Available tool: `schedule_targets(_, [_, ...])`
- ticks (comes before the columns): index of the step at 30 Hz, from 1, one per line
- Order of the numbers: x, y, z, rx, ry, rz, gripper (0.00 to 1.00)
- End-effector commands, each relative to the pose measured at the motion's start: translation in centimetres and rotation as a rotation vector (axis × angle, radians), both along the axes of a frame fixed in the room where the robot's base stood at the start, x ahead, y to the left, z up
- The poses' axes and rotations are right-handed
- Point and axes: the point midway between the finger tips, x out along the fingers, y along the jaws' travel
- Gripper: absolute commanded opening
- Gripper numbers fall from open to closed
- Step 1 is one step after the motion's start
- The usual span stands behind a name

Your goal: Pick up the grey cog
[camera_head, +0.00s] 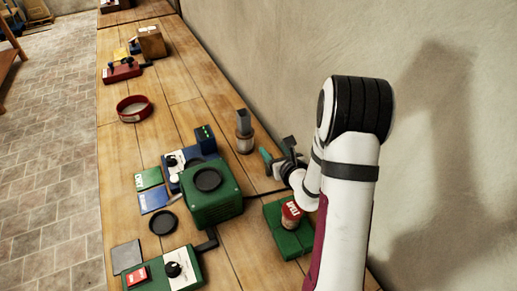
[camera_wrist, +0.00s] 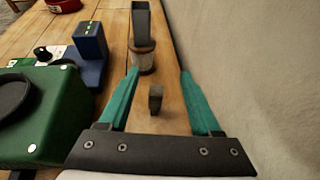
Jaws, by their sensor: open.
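My gripper (camera_wrist: 157,78) is open, its two teal fingers spread wide with nothing held between them. It also shows in the camera_head view (camera_head: 272,158), low over the table near the wall, partly hidden by my arm. A small dark grey-brown piece (camera_wrist: 155,97) stands on the table between and below the fingers in the wrist view, apart from both. It may be the grey cog, seen edge-on; I cannot make out teeth. In the camera_head view I cannot tell it from my gripper's parts.
A round canister (camera_head: 244,135) with a grey block on top stands just beyond my gripper. A green box (camera_head: 213,208) with a black disc is on the left. A red-labelled can (camera_head: 291,216) stands on a green block (camera_head: 279,238). The wall (camera_wrist: 245,60) is close on the right.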

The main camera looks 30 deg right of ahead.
Motion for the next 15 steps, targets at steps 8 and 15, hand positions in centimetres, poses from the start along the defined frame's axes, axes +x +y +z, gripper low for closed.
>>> schedule_targets(8, [0.0, 0.2, -5.0, 0.001, 0.001, 0.004, 0.65])
schedule_targets(15, [4.0, -0.4, -6.9, -0.001, -0.004, 0.007, 0.65])
